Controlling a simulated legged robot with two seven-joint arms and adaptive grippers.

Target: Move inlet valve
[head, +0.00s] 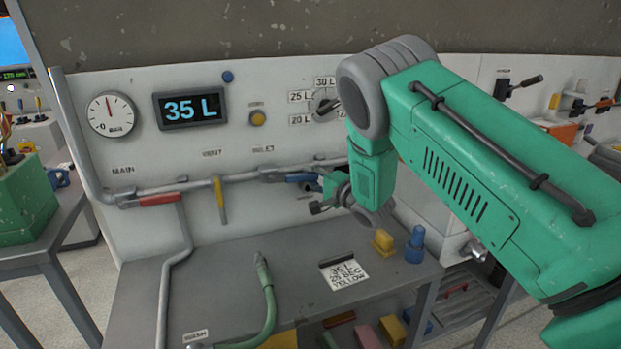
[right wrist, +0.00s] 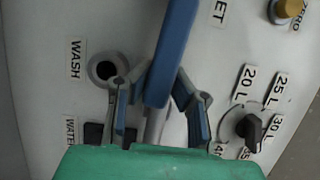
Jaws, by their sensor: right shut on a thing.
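The inlet valve has a blue lever (head: 300,177) on the grey pipe under the INLET label, on the white panel. In the head view the lever lies roughly along the pipe. My right gripper (head: 322,192) is at the lever's right end, partly hidden by my green arm. In the right wrist view the blue lever (right wrist: 174,55) runs up from between the fingers of my right gripper (right wrist: 160,95), which is shut on it. My left gripper is not in view.
A red lever (head: 160,199) lies along the pipe under MAIN; a yellow lever (head: 219,199) hangs down under VENT. The display (head: 191,109) reads 35 L. A card (head: 344,274), a yellow block (head: 383,242) and a blue part (head: 415,245) are on the bench; a green hose (head: 268,300) rises in front.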

